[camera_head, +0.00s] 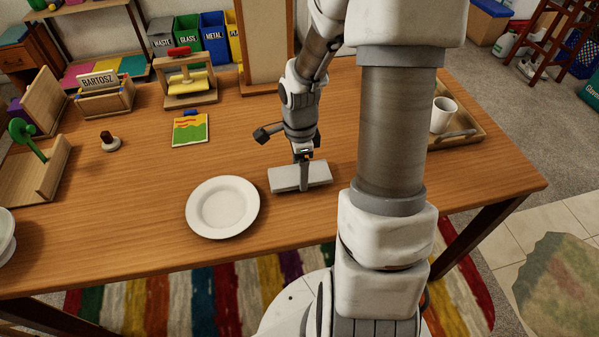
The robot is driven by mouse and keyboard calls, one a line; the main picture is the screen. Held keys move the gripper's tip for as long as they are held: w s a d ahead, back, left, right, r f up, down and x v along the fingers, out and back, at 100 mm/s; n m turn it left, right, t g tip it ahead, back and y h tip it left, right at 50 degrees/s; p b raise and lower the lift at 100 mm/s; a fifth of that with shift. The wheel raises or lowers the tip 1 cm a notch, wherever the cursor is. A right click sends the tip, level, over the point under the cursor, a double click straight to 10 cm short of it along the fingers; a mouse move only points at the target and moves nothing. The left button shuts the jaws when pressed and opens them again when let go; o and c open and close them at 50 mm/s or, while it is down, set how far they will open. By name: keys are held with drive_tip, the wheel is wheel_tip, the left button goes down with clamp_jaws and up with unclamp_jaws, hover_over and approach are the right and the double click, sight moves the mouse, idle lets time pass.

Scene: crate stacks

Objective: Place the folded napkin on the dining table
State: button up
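The folded napkin (284,180) is a pale grey, flat rectangle to the right of the white plate. It lies on or just above the wooden dining table (110,236); I cannot tell whether it touches the wood. My gripper (304,186) points straight down at the middle of the napkin, and its near finger overlaps the napkin's front edge. The fingers are seen edge-on, so the gap between them and any hold on the napkin are hidden.
A white plate (222,207) stands left of the napkin. A tray (466,128) with a white mug (443,115) is at the right, partly behind my arm. A small picture card (190,129) and wooden stands (186,98) lie farther back.

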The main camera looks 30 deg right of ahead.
drive_tip(key=shift+f, duration=0.45)
drive_tip(key=shift+f, duration=0.25)
drive_tip(key=o, duration=1.2)
drive_tip(key=shift+r, duration=0.1)
drive_tip(key=shift+c, duration=0.2)
drive_tip(key=shift+r, duration=0.1)
wheel_tip(320, 180, up, 12)
drive_tip(key=p, duration=0.3)
drive_tip(key=shift+r, duration=0.1)
